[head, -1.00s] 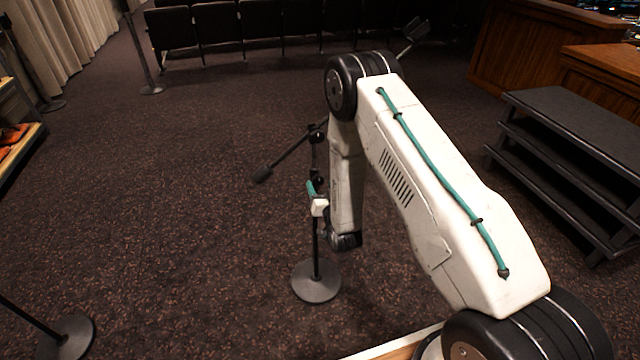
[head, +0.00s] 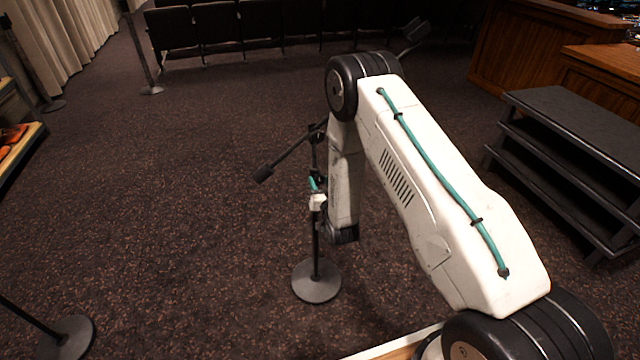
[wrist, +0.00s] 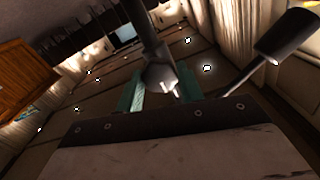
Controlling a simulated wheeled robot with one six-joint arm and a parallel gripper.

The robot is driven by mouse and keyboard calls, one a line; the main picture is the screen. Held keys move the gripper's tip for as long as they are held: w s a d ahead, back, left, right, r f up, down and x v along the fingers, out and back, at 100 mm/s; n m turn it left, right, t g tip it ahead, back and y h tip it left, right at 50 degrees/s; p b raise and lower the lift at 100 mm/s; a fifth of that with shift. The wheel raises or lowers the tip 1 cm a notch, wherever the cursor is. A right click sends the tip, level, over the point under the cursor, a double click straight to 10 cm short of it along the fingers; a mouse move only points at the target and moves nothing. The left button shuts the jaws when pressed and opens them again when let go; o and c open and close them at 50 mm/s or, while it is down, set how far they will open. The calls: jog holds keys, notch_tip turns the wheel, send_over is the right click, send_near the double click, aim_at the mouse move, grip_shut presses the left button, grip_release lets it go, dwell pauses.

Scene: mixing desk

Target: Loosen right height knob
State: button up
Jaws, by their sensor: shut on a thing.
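My gripper (head: 314,186) is at the middle of this pole, with a teal finger and a white part showing. In the wrist view, the two teal fingers of my gripper (wrist: 163,92) stand on either side of a grey fitting (wrist: 158,76) on the pole, and are shut on it. This fitting is where the height knob sits; the knob's own shape is mostly hidden. My arm covers part of the boom.
Another stand's base (head: 68,337) is at the lower left, and a further stand (head: 145,60) is at the back left. Black steps (head: 575,130) and a wooden desk (head: 520,45) are at right. Dark seats (head: 220,28) line the back. Carpet left of the stand is clear.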

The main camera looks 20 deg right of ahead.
jog(key=n, duration=0.8)
jog(key=shift+n, duration=0.3)
jog(key=n, duration=0.4)
jog(key=shift+n, duration=0.3)
jog(key=n, duration=0.4)
jog(key=shift+a+f, duration=0.1)
jog(key=o, duration=1)
jog(key=shift+s, duration=0.1)
